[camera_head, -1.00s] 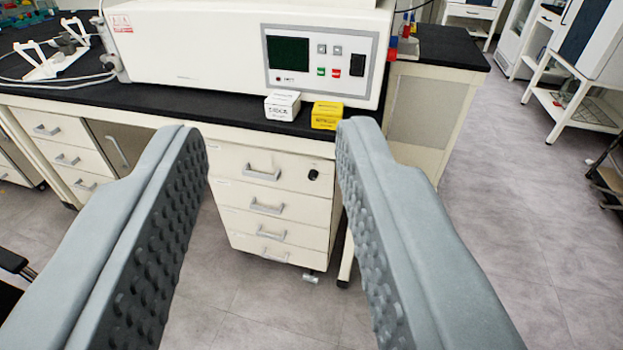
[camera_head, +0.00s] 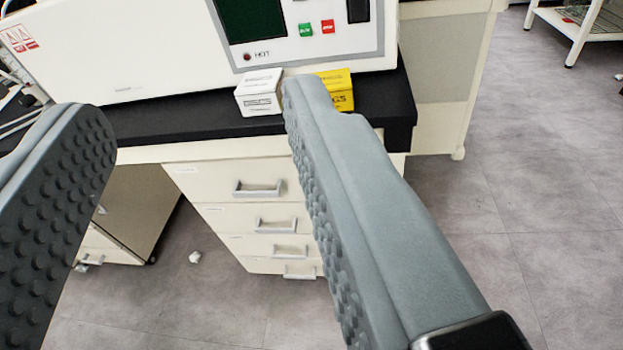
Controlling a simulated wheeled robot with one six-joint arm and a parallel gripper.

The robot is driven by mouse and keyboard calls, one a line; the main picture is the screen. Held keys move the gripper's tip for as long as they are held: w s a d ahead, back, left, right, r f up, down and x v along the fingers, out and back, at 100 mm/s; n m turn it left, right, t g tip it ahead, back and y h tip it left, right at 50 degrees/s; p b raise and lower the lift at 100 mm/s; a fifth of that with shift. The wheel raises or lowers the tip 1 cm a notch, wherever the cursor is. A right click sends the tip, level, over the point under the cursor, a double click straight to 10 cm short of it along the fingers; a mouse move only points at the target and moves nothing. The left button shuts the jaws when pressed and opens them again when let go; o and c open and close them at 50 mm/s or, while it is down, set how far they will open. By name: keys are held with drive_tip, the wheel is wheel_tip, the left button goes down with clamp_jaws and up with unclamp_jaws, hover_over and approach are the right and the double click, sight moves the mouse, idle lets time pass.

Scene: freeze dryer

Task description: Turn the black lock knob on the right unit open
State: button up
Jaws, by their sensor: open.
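My gripper (camera_head: 199,100) is open and empty, with one grey studded finger at the left edge and the other across the middle. The cream drawer unit (camera_head: 222,218) stands under the black bench top, with several drawers and grey handles. No black lock knob shows on it now. The right finger covers the right side of its top drawer, where a small black knob showed earlier. The fingers appear in front of the bench, and I cannot tell how far from the drawer front.
A cream machine (camera_head: 160,55) with a control panel stands on the black bench top (camera_head: 190,129). A white box (camera_head: 260,97) and a partly covered yellow box (camera_head: 339,90) sit near the bench's front edge. Grey floor (camera_head: 540,230) is open to the right.

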drive_tip(key=w+f+m+h, duration=0.1)
drive_tip(key=w+f, duration=0.5)
drive_tip(key=f, duration=0.3)
drive_tip(key=w+f+m+h, duration=0.1)
drive_tip(key=w+f+m, duration=0.1)
drive_tip(key=w+f, duration=0.6)
wheel_tip(320, 180, down, 22)
drive_tip(key=w+m+h, duration=0.1)
drive_tip(key=w+h, duration=0.1)
drive_tip(key=h, duration=0.2)
drive_tip(key=f+x, duration=0.1)
drive_tip(key=x, duration=1.6)
drive_tip(key=shift+d+r+g, duration=0.15)
drive_tip(key=shift+d+g, duration=0.15)
drive_tip(key=shift+d, duration=0.15)
drive_tip(key=c, duration=1)
